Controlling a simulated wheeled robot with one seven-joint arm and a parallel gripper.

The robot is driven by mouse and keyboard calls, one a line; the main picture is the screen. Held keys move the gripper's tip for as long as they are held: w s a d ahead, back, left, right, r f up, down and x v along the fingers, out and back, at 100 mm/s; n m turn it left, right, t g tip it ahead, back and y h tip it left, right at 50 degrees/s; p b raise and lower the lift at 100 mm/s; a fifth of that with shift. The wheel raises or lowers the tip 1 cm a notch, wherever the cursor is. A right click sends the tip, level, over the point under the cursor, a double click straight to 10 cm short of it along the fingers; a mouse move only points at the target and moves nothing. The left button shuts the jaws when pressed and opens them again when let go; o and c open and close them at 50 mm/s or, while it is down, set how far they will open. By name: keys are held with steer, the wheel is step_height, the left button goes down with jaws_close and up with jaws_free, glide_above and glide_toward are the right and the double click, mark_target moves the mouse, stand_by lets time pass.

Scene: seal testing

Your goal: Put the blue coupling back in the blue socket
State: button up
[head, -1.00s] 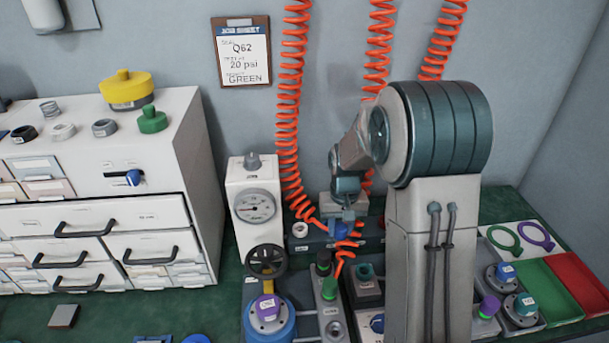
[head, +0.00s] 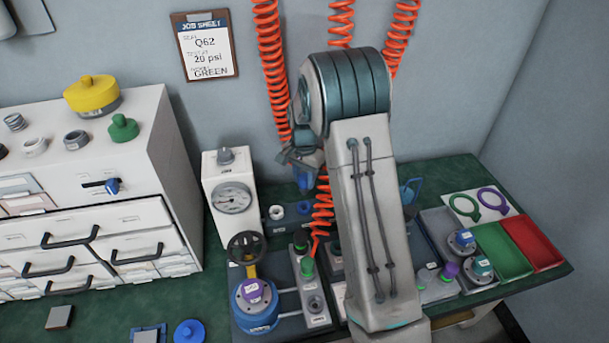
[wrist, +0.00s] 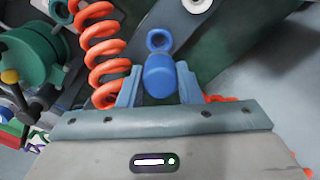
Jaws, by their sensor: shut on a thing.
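The blue coupling (wrist: 158,78) is between the two blue fingers of my gripper (wrist: 157,84) in the wrist view, and the gripper is shut on it. In the head view my gripper (head: 304,172) is above the dark block at the back of the bench, with the coupling (head: 304,181) low between its fingers. The blue socket is a blue ring (head: 303,207) on that block, below the gripper. In the wrist view the socket ring (wrist: 158,40) shows just beyond the coupling's end, apart from it. My arm hides part of the block.
A white ring socket (head: 277,212) sits left of the blue one. Orange coiled hoses (head: 322,207) hang close to the gripper. The gauge stand (head: 231,195) is at the left. A green coupling (head: 307,268) stands in front. Green (head: 503,250) and red (head: 538,245) trays lie at the right.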

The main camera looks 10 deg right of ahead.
mark_target(304, 193)
steer(key=shift+f+b, duration=1.3)
steer(key=shift+f, duration=0.9)
steer(key=shift+s+f+b, duration=0.1)
steer(key=shift+f+b, duration=0.75)
steer(key=shift+f, duration=0.6)
steer(key=o, duration=1.1)
steer(key=shift+r, duration=0.15)
step_height(304, 193, up, 13)
steer(key=shift+p, duration=0.65)
steer(key=shift+r, duration=0.35)
